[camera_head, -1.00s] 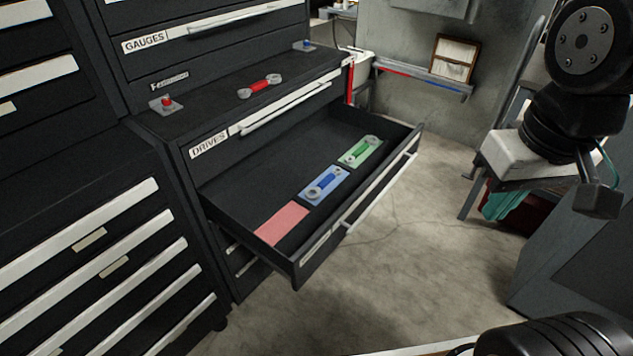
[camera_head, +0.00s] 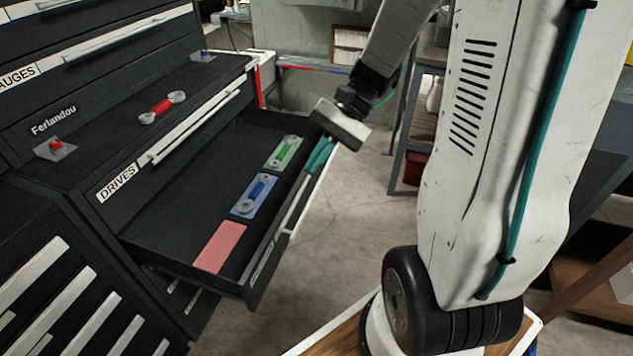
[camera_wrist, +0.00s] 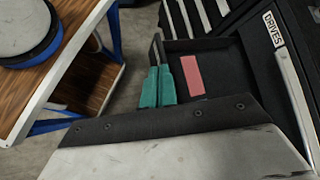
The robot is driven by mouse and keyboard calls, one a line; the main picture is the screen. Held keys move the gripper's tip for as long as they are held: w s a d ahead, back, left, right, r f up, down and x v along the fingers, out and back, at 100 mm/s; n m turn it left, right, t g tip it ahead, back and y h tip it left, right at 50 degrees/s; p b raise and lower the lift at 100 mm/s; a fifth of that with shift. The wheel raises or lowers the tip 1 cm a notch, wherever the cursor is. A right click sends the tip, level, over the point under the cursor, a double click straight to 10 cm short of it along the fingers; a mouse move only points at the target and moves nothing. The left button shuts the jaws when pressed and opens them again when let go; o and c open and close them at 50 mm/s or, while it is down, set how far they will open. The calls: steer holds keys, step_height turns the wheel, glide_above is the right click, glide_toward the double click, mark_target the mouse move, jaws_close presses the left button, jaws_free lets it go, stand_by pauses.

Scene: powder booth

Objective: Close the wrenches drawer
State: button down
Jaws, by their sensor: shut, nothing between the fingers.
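A dark drawer (camera_head: 258,256) stands pulled out of the cabinet, below the closed drawer labelled DRIVES (camera_head: 117,184). It holds a blue wrench (camera_head: 254,194) and a green wrench (camera_head: 283,152) on matching pads, and a bare pink pad (camera_head: 219,247). The pink pad also shows in the wrist view (camera_wrist: 193,75). A label on its front is too slanted to read. My gripper (camera_head: 302,188), with teal fingers, is shut and empty at the outer side of the drawer front, near its far end. The wrist view shows the fingers (camera_wrist: 157,45) close to the drawer; I cannot tell whether they touch.
A red wrench (camera_head: 162,106) lies on the cabinet top, between a red-button fixture (camera_head: 55,147) and a blue-button fixture (camera_head: 203,56). A wood-topped table (camera_wrist: 70,90) stands left in the wrist view. Concrete floor (camera_head: 345,215) is free before the drawer.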

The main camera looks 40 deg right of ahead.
steer(key=w+d+f+m+t+y, duration=0.4)
steer(key=w+d+f+m, duration=0.1)
steer(key=d+f+m, duration=0.15)
steer(key=m+t+h, duration=0.3)
steer(key=m+t, duration=0.9)
steer(key=m, duration=0.1)
glide_toward(311, 182)
steer(key=x, duration=0.6)
steer(key=shift+a, duration=0.15)
steer(key=shift+w+a, duration=0.2)
steer(key=shift+w, duration=0.05)
